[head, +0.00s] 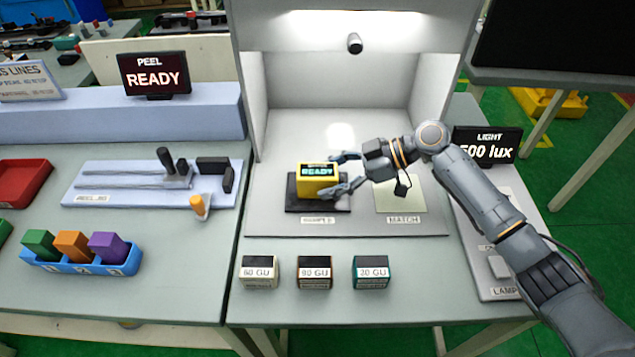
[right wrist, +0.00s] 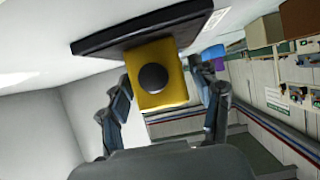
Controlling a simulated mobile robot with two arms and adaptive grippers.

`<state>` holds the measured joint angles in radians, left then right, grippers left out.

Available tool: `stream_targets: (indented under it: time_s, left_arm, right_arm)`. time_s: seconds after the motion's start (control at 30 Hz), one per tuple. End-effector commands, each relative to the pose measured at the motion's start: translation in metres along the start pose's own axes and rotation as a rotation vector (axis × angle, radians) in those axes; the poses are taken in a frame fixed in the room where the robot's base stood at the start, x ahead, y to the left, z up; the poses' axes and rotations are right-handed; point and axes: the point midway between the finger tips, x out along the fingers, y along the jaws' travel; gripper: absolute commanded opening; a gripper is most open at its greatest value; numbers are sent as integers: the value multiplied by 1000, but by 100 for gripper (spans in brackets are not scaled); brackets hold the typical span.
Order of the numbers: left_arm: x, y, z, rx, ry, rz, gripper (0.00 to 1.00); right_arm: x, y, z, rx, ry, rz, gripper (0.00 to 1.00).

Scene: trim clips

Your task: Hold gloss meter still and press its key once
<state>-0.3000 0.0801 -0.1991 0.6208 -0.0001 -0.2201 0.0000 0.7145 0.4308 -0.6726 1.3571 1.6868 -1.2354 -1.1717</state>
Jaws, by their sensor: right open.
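The gloss meter (head: 316,186) is a yellow box with a lit display reading READY. It sits on a dark plate (head: 293,200) marked as the sample spot inside the light booth. My right gripper (head: 335,176) reaches in from the right, its open fingers at the meter's right end, one toward the back and one toward the front. In the right wrist view, the meter (right wrist: 172,92) shows between the spread fingers (right wrist: 162,88), with a round black button or knob (right wrist: 153,77) on its facing side. Finger contact with the meter cannot be made out. My left gripper is out of view.
A pale green MATCH patch (head: 402,196) lies right of the meter. Small GU blocks (head: 314,272) stand at the front. The booth wall (head: 432,80) rises behind my right arm. The peel rig (head: 150,185) and a blue rack of colored blocks (head: 80,262) are at left.

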Motion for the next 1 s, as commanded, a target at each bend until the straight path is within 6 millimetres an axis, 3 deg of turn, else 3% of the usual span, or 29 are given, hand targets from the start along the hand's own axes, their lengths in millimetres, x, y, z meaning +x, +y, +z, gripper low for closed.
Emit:
stream_targets:
  time_s: [0.2,0.57,0.73,0.83,1.0]
  left_arm:
    - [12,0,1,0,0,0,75]
    - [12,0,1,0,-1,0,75]
    - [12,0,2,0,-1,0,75]
    - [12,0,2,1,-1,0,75]
    - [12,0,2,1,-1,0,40]
  right_arm:
    - [17,0,0,-2,1,0,64]
    - [19,0,-1,-1,1,0,64]
    - [19,0,-1,-1,1,0,31]
    - [19,0,-1,-1,0,0,31]
    - [19,0,0,-1,0,0,31]
